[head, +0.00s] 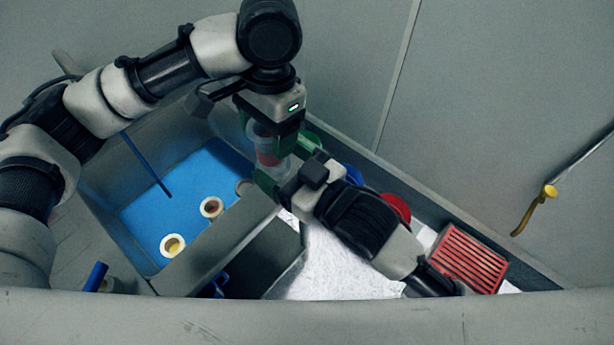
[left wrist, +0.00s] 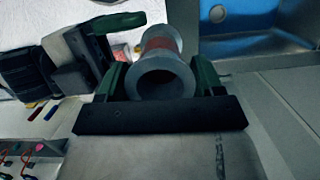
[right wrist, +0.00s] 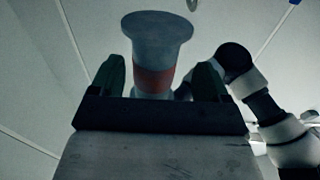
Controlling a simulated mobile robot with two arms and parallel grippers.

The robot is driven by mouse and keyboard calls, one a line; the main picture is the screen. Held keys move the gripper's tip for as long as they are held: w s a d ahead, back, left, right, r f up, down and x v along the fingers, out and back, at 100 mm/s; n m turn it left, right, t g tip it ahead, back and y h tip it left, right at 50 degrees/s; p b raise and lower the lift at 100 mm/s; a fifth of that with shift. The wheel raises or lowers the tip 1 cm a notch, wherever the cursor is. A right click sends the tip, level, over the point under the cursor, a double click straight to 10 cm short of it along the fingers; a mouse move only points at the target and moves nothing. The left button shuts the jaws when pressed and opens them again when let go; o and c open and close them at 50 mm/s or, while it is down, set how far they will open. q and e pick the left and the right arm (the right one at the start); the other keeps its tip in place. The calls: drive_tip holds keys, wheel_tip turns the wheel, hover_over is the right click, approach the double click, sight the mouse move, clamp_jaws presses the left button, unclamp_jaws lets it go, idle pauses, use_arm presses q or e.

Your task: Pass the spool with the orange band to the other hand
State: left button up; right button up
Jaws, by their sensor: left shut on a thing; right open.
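The spool (head: 267,157) is pale grey with flared ends and an orange-red band round its middle. My left gripper (head: 270,138) is shut on it from above and holds it up near the corner of the blue-floored bin. In the left wrist view the spool (left wrist: 163,78) lies between the green fingers, its round end towards the camera. My right gripper (head: 285,167) is open, close beside the spool's lower part. In the right wrist view the spool (right wrist: 154,60) shows between the open fingers; I cannot tell whether they touch it.
The bin (head: 140,215) holds a spool with a yellow middle (head: 173,245), one with an orange middle (head: 211,208) and a partly hidden one (head: 245,187). Red (head: 397,208) and blue (head: 352,174) round items and a red slatted box (head: 468,257) line the back wall.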

drive_tip(key=shift+x, duration=1.3)
drive_tip(key=shift+c, duration=0.2)
drive_tip(key=shift+s, duration=0.1)
drive_tip(key=c, duration=1)
use_arm(q)
drive_tip(key=o, duration=1.1)
drive_tip(key=shift+d, duration=0.1)
use_arm(e)
drive_tip(key=shift+c, duration=0.4)
use_arm(q)
drive_tip(key=shift+r, duration=0.1)
